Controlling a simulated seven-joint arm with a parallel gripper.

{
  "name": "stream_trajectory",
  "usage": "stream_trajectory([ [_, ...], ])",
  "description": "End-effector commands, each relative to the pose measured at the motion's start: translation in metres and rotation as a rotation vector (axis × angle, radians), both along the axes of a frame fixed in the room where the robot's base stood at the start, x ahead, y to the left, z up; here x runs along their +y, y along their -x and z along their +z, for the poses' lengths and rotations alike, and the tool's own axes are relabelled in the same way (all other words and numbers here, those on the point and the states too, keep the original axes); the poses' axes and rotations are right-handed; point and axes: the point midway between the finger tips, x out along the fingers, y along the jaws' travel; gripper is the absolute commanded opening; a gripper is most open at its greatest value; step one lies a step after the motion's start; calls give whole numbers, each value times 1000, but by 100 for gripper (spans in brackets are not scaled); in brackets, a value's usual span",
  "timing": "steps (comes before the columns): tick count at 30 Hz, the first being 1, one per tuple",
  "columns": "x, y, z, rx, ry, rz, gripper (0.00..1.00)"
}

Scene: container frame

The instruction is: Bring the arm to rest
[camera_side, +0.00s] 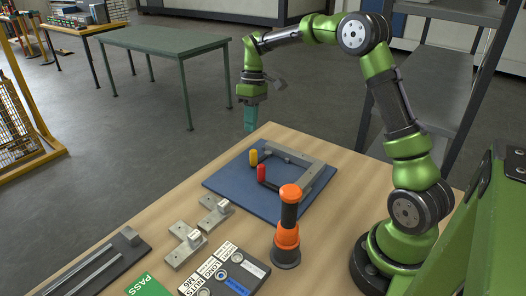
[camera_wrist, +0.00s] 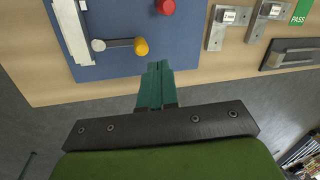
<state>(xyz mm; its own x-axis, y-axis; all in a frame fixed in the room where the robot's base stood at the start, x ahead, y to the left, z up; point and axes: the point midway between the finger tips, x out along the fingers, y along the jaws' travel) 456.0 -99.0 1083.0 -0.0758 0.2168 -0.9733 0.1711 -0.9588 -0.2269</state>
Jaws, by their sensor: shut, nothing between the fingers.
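My gripper (camera_side: 251,118) hangs at the far corner of the wooden table, above and beyond the blue mat. In the wrist view my gripper (camera_wrist: 158,66) shows its two teal fingers pressed together with nothing between them. The blue mat (camera_side: 227,181) carries a grey metal frame (camera_side: 311,180) with yellow (camera_side: 253,158) and red (camera_side: 261,172) knobs. In the wrist view the yellow knob (camera_wrist: 141,47) lies just beyond the fingertips, and the red knob (camera_wrist: 166,7) is at the top edge. My fingers look clear of all of these.
An orange and black tool (camera_side: 288,233) stands upright near the mat. Grey brackets (camera_side: 185,248), labelled bins (camera_side: 225,270), a green PASS card (camera_side: 148,286) and a dark rail fixture (camera_side: 95,265) lie at the front left. A green table (camera_side: 165,41) stands behind, with open floor between.

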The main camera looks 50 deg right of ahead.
Motion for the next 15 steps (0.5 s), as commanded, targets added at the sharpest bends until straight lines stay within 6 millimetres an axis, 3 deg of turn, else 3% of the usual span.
stream_trajectory([
  [1,13,13,14,-26,34,-60,0],
  [6,47,55,44,-130,93,-283,0],
  [15,94,144,70,-347,40,-595,0],
])
